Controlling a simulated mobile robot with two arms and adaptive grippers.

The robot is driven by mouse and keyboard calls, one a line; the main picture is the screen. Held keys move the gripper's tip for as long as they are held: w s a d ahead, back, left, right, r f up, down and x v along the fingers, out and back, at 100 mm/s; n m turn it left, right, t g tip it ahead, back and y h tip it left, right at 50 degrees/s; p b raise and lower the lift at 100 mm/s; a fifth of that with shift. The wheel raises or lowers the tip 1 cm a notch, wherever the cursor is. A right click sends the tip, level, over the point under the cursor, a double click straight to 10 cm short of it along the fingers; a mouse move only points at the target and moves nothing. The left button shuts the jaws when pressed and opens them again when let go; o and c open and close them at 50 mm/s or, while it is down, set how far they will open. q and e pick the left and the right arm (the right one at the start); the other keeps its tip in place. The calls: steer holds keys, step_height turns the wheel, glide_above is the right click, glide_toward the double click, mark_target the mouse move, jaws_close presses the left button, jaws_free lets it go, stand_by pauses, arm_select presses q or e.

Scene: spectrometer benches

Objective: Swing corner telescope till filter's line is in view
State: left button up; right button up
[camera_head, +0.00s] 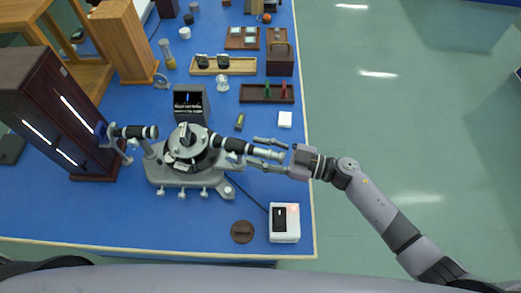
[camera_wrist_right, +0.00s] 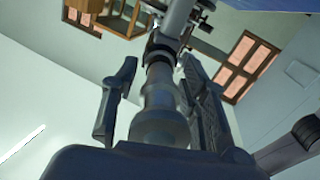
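The spectrometer (camera_head: 187,150) stands on the blue bench near its front right corner. Its black-and-silver telescope (camera_head: 233,146) points right from the round centre, and its collimator (camera_head: 135,132) points left at a dark cabinet. My right gripper (camera_head: 268,153) is open, with one finger on each side of the telescope's eyepiece end. In the right wrist view the eyepiece (camera_wrist_right: 160,125) lies between the fingers (camera_wrist_right: 160,100), with a gap on the left and little or no visible gap on the right. A dark screen (camera_head: 190,103) behind the spectrometer bears small unreadable text. My left gripper is out of view.
A white box with a dark display (camera_head: 285,222) and a brown disc (camera_head: 242,231) lie in front. A tray with red and green pieces (camera_head: 267,93), a small dark-yellow piece (camera_head: 240,121) and a white block (camera_head: 285,119) lie behind. The floor at right is clear.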

steer(key=shift+d+f, duration=0.1)
steer(key=shift+d, duration=0.45)
steer(key=v, duration=1.1)
steer(key=shift+s, duration=0.1)
